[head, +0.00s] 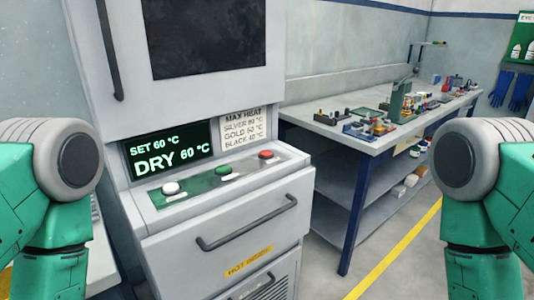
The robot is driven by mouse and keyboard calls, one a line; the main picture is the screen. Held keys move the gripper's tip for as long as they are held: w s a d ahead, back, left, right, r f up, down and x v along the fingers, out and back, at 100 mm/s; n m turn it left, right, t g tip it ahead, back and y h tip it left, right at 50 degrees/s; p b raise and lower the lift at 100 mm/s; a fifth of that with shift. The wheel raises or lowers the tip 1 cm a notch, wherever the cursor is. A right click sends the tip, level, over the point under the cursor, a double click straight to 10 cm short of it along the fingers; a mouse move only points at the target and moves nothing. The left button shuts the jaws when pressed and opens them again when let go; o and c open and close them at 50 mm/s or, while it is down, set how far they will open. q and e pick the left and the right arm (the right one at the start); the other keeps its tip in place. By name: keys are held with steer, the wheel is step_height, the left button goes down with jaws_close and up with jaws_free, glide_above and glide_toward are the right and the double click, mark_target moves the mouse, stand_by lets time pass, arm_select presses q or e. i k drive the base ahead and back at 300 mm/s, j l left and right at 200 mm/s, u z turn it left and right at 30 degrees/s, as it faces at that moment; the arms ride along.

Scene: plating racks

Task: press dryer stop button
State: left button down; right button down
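The dryer (215,215) stands ahead, a grey cabinet with a dark window in its upper part. Its sloped button panel (205,193) carries a white button (171,188) at the left, a green button (223,170) in the middle and a red button (266,155) at the right. Labels below the buttons are too small to read. The display (168,150) reads "SET 60 °C" and "DRY 60 °C". My two arms show at the left and right edges of the head view, apart from the dryer. Neither gripper is in the picture.
A "MAX HEAT" notice (247,132) is beside the display. A drawer handle (246,224) juts out below the panel, above a "HOT INSIDE" label (249,261). A workbench (325,127) with many small items stands at the right. Floor beside the yellow line (394,254) is clear.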

mark_target(265, 154)
steer(key=i+l+z, duration=0.35)
steer(key=i+l, duration=0.3)
steer(key=i, duration=0.15)
